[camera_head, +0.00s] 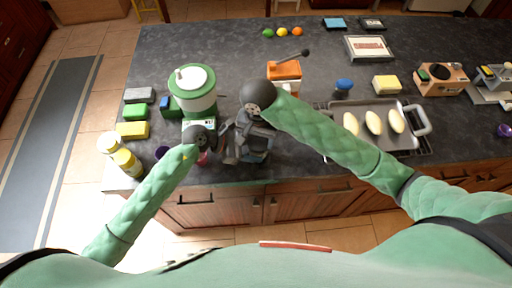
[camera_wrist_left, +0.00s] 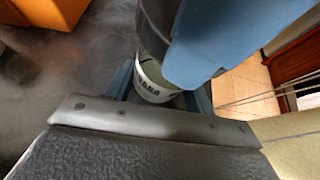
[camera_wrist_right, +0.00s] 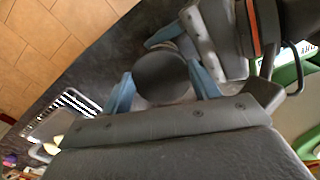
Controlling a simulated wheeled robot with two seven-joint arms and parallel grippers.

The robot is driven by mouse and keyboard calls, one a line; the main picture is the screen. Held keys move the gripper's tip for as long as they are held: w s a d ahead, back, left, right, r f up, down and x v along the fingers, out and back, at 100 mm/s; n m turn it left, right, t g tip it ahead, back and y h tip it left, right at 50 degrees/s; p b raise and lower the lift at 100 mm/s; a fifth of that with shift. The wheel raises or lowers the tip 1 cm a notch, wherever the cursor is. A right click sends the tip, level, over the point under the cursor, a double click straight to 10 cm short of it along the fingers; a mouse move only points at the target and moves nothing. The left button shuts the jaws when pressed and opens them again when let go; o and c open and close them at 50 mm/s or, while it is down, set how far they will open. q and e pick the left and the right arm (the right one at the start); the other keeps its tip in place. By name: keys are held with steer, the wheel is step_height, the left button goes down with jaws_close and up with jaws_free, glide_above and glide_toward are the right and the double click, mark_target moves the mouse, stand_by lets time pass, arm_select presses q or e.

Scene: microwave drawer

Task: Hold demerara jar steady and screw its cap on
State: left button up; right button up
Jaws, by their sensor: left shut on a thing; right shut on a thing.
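The demerara jar (camera_wrist_left: 152,84), with a white band of dark lettering, sits between the blue fingers of my left gripper (camera_wrist_left: 158,95) in the left wrist view. That gripper is shut on it. The dark round cap (camera_wrist_right: 162,76) sits between the blue fingers of my right gripper (camera_wrist_right: 162,88) in the right wrist view. That gripper is shut on the cap. In the head view both grippers are close together near the counter's front edge, and they hide the jar and cap. I cannot tell how far the cap is seated on the jar.
A green and white appliance (camera_head: 192,92) stands left of my grippers. An orange device with a lever (camera_head: 285,70) stands behind them. A metal tray (camera_head: 421,144) with pale oval pieces is to the right.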

steer(key=m, duration=0.4)
steer(key=shift+d+f+m, duration=0.1)
steer(key=shift+d+m, duration=0.1)
steer(key=shift+m, duration=0.1)
steer(key=o, duration=1)
steer(key=shift+w, duration=0.1)
